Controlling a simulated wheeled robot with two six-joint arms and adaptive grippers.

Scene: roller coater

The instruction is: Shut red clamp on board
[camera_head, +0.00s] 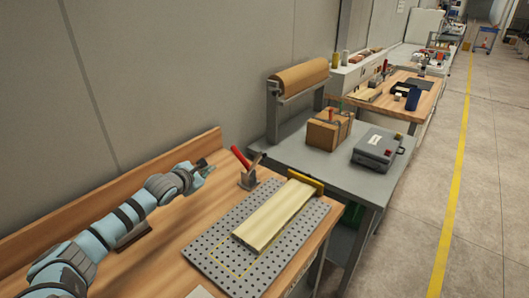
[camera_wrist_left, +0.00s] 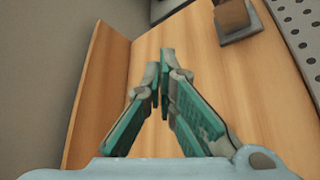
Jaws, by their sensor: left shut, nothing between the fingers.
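The red clamp (camera_head: 240,158) stands at the back left corner of the perforated grey plate (camera_head: 205,250). Its red handle is tilted up and to the left, and a dark arm rises to the right from its grey base. The pale yellow board (camera_head: 275,215) lies on the plate, right of the clamp. My left gripper (camera_head: 207,168) is left of the clamp, apart from it, above the wooden bench. In the left wrist view, its fingers (camera_wrist_left: 165,60) are shut and empty. A grey base, apparently the clamp's (camera_wrist_left: 240,22), shows at top right; the red handle does not show there.
The wooden bench (camera_head: 165,245) has a raised back edge (camera_head: 130,182) along the wall. A yellow stop (camera_head: 305,181) stands at the board's far end. Beyond is a grey table with a paper roll (camera_head: 300,75), a cardboard box (camera_head: 328,130) and a grey case (camera_head: 377,149).

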